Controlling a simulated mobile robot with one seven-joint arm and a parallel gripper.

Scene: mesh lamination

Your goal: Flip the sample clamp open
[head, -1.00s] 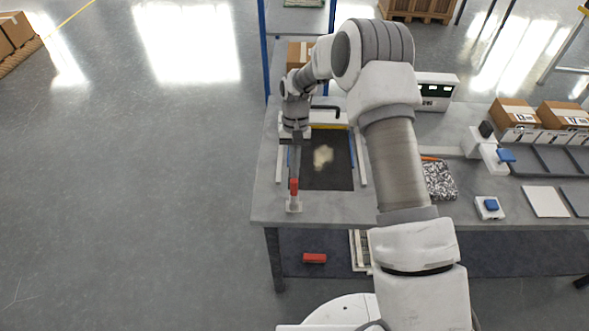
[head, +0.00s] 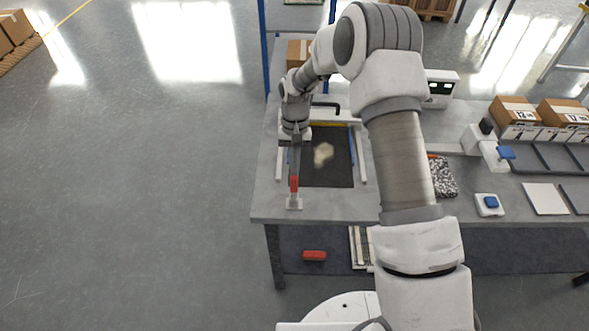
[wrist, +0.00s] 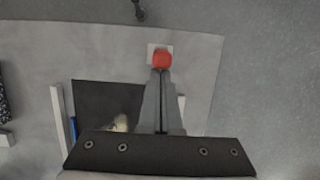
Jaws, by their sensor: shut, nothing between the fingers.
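The sample clamp, a small pale base with a red part (head: 294,184), sits near the front left corner of the grey table. In the wrist view its red part (wrist: 162,57) stands just beyond my fingertips. My gripper (head: 295,170) is shut and empty, pointing down at the clamp. In the wrist view the two fingers (wrist: 161,72) lie together, with their tips at the edge of the red part. I cannot tell whether they touch it. The fingers hide part of the clamp, and its hinge is too small to make out.
A dark mat (head: 335,173) with a pale, ragged patch (head: 322,154) lies right of the clamp, between white rails. The table's front edge (head: 320,218) is close to the clamp. A red block (head: 314,255) lies below the table. A blue button box (head: 490,205) stands at the right.

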